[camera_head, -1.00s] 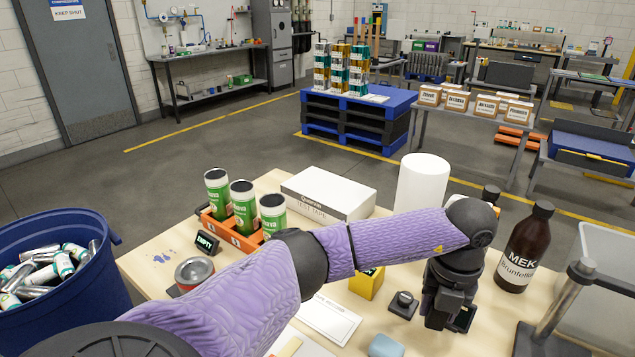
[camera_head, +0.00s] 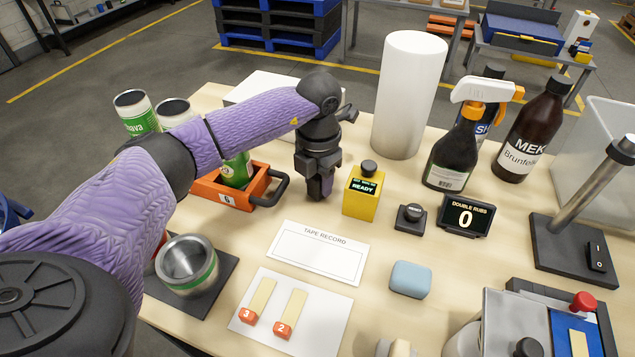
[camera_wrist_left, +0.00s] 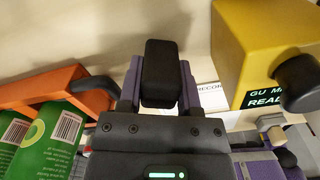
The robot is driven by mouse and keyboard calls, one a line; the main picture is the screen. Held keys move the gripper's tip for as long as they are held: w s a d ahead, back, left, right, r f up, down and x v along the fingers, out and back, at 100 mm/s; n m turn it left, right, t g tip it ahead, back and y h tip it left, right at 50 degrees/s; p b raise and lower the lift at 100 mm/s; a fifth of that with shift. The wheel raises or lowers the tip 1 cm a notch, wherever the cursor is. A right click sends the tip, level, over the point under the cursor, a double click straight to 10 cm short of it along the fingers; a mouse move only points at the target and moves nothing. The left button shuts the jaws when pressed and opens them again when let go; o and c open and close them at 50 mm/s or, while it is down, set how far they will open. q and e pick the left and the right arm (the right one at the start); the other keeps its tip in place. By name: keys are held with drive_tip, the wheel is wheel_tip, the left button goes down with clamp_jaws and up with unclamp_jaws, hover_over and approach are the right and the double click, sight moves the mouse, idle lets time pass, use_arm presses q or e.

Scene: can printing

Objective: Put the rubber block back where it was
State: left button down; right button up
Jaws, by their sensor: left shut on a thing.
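My left gripper (camera_head: 318,190) points down over the table, between the orange can carrier (camera_head: 255,188) and the yellow device (camera_head: 362,190). In the left wrist view it is shut on a black block (camera_wrist_left: 161,72), which I take for the rubber block. The block sits between the two purple-grey fingers. In the head view the gripper mostly hides it, and I cannot tell whether it touches the table. My right gripper is not in view.
A TAPE RECORD card (camera_head: 318,252) lies in front. A blue block (camera_head: 410,279), a black knob on a base (camera_head: 410,217) and a counter display (camera_head: 464,214) stand to the right. A white roll (camera_head: 407,95) and bottles (camera_head: 532,130) stand behind. An open can (camera_head: 187,262) sits front left.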

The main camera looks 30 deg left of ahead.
use_arm(q)
drive_tip(key=shift+f, duration=0.45)
drive_tip(key=shift+c, duration=1.4)
unclamp_jaws()
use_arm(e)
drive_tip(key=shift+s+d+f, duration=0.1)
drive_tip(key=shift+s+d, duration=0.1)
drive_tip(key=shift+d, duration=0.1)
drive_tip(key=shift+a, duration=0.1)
use_arm(q)
drive_tip(key=shift+r, duration=0.35)
wheel_tip(320, 180, up, 12)
drive_tip(key=p, duration=0.3)
drive_tip(key=shift+f, duration=0.15)
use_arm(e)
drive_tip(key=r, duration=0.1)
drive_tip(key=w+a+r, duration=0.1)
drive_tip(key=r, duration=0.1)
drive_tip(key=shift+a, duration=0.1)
